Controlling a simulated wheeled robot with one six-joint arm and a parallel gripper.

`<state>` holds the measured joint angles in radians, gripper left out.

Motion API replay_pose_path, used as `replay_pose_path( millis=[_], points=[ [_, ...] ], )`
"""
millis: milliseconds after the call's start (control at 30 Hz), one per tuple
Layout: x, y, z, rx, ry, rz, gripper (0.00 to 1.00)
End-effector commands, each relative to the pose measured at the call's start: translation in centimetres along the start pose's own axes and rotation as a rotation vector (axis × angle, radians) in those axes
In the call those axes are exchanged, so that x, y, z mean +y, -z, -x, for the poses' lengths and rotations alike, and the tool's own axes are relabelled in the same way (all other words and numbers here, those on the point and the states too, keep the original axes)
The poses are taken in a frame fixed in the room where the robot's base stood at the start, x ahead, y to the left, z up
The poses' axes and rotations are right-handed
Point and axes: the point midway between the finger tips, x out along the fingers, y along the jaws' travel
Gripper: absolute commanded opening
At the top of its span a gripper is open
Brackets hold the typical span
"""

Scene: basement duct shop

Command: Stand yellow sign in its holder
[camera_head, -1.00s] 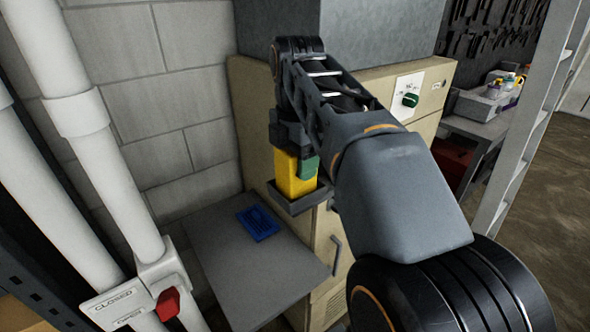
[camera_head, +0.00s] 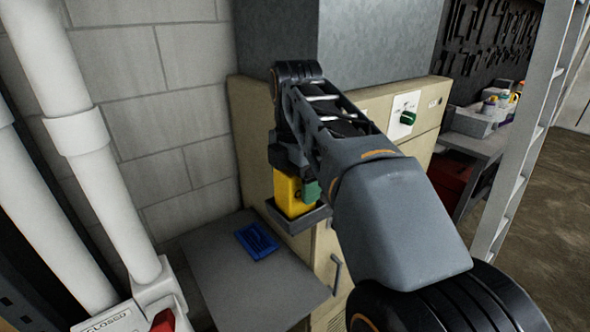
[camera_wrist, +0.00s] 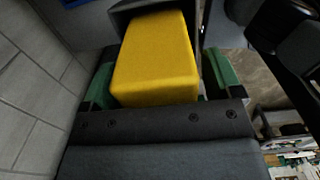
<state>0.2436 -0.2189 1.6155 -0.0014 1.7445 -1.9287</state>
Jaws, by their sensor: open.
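The yellow sign (camera_head: 288,193) stands upright in a small dark grey holder (camera_head: 302,220) on the front of the beige cabinet. Its lower end is hidden inside the holder. My gripper (camera_wrist: 158,78) is over the sign from above, with one green fingertip on each side of it. In the wrist view the yellow sign (camera_wrist: 155,58) sits between the open fingers, with a gap showing on the right side. The holder's dark rim (camera_wrist: 122,12) shows beyond the sign.
A grey tabletop (camera_head: 215,275) below carries a blue tray (camera_head: 257,241). White pipes (camera_head: 75,150) stand at the left, with a red valve handle (camera_head: 163,321). A white ladder-like frame (camera_head: 520,140) stands at right.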

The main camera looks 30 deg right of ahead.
Motion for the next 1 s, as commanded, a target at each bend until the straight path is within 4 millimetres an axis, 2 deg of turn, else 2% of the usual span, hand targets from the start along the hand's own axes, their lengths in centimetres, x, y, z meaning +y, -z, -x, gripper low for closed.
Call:
replay_pose_path(
  millis=[167, 600, 800, 1000],
  points=[
    [0.1, 0.0, 2.1, -0.001, -0.003, 0.000, 0.85],
    [0.0, 0.0, 10.6, 0.001, -0.001, 0.000, 0.85],
    [0.0, 0.0, 12.0, 0.001, -0.001, 0.000, 0.85],
    [0.0, 0.0, 12.3, 0.001, 0.000, 0.000, 0.85]
  ],
)
